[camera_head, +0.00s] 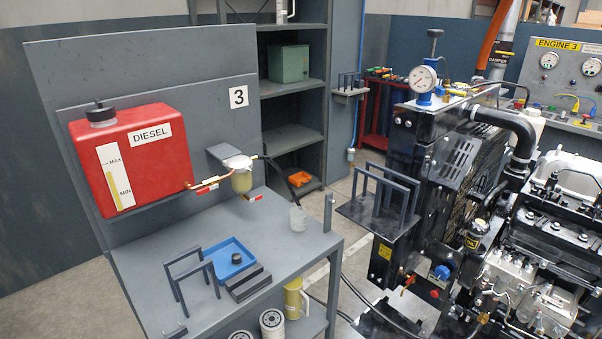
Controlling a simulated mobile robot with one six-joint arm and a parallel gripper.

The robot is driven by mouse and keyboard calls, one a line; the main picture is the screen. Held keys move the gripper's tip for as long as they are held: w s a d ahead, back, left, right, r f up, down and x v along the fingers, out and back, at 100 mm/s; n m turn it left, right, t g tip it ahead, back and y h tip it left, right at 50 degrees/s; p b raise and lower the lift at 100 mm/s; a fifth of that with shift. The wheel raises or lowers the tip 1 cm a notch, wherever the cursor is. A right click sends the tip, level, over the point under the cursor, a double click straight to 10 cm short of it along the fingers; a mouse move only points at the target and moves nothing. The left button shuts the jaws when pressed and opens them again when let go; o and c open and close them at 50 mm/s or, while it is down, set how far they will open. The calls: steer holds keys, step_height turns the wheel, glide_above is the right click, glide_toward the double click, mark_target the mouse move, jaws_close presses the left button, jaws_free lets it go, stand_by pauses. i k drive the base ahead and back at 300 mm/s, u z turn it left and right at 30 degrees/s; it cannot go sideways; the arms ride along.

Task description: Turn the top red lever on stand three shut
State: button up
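Stand three is a grey bench (300,255) with a back panel bearing a "3" plate (238,97). A red diesel tank (150,160) is mounted on the panel. Just right of the tank's lower corner, a red lever (196,186) lies along the brass fuel line (213,181). A second, lower red lever (256,197) sits under the yellowish filter bowl (241,181). The upper lever looks roughly in line with the pipe, but it is small and its exact angle is hard to tell. My gripper is not in view.
On the bench stand a blue tray (230,257) with a dark round part, grey racks (190,272) and a clear jar (298,218). A dark hose (283,176) leaves the filter. Shelving (300,90) stands behind. The engine (555,225) and radiator fill the right.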

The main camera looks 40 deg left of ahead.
mark_target(203, 191)
steer(key=u, duration=2.25)
